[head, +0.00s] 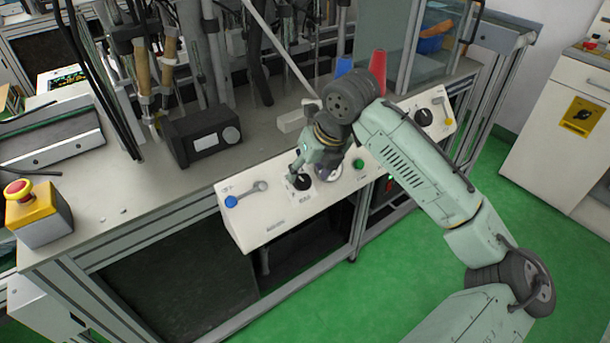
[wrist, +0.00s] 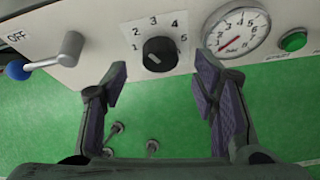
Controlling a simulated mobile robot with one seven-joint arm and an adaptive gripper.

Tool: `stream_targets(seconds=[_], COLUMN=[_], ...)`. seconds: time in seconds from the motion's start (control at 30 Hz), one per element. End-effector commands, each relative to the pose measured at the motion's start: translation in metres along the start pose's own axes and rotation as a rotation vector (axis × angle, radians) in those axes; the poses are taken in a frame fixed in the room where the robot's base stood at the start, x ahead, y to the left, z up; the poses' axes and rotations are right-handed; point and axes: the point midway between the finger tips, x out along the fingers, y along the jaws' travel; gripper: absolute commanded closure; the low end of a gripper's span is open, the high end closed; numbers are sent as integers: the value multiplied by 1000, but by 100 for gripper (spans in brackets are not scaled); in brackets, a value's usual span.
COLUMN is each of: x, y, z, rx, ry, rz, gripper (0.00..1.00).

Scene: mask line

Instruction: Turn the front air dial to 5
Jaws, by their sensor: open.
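The front air dial (wrist: 160,54) is a round black knob on a white panel, with the numbers 1 to 5 printed around it. It also shows in the head view (head: 301,182), partly covered by my gripper. A small pale mark on the knob appears to lie toward its lower left; its exact reading is too small to tell. My gripper (wrist: 162,82) is open and empty. In the wrist view its fingers stand to the left and right below the knob, apart from it. In the head view my gripper (head: 303,166) is just at the dial.
A blue-tipped lever (wrist: 45,62) marked OFF is left of the dial. A pressure gauge (wrist: 236,32) and a green button (wrist: 293,41) are to its right. Another black dial (head: 424,117) sits at the panel's far end. A black box (head: 203,136) stands behind the panel.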

Motion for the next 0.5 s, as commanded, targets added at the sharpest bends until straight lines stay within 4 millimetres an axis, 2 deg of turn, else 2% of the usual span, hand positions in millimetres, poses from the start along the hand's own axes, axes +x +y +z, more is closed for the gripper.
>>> stream_targets(seconds=[0.1,0.23,0.5], x=[18,32,39], y=[0,0,0], z=[0,0,0], rx=[2,2,2], ry=[2,1,-1], rz=[1,1,0], gripper=[46,46,46])
